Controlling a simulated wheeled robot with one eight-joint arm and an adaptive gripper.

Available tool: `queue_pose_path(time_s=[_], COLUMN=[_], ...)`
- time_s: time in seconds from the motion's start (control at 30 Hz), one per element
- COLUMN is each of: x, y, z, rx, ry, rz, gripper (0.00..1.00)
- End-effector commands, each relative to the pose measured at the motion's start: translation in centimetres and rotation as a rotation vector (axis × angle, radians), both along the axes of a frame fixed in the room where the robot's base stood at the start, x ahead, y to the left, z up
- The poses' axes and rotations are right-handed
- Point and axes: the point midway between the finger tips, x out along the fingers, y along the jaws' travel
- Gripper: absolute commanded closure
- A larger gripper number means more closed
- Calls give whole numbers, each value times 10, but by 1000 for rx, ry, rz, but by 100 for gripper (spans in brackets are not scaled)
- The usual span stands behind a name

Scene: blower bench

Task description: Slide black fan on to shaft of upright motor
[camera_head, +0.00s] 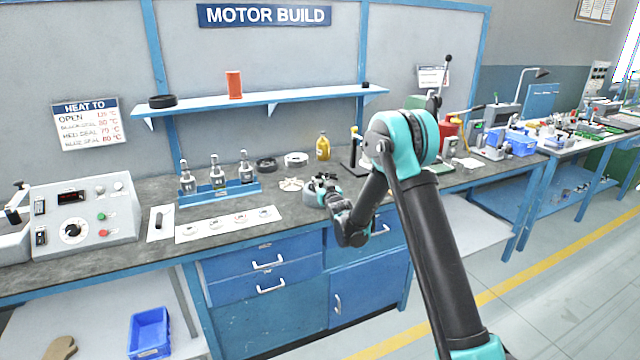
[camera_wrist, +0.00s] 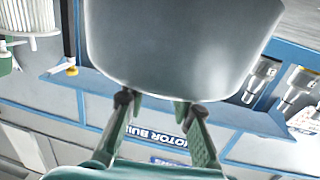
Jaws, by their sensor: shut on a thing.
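My gripper (camera_head: 327,184) is low over the bench's right-hand part in the head view. A grey rounded body (camera_head: 311,197), which looks like the motor, is at its fingers. In the wrist view this grey body (camera_wrist: 180,50) fills the upper middle, and the two dark fingertips (camera_wrist: 160,106) meet its edge. The gripper is shut on it; the contact is partly hidden. No shaft can be made out. A black round part (camera_head: 265,164) lies farther back on the bench; I cannot tell if it is the fan. A pale bladed fan (camera_head: 290,184) lies left of the gripper.
A blue tray (camera_head: 236,191) with upright metal tools stands to the left. A white strip (camera_head: 214,229) with several small parts lies in front. A white ring (camera_head: 296,159), a yellow bottle (camera_head: 323,147) and a black stand (camera_head: 355,160) are behind the gripper. A shelf (camera_head: 270,97) is above.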

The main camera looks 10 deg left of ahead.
Motion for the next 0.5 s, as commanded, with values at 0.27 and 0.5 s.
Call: queue_pose_path(time_s=[0.27,0.5], x=[0,0], y=[0,0], z=[-2,-2], rx=[0,0], ry=[0,0], rz=[0,0], gripper=[72,55])
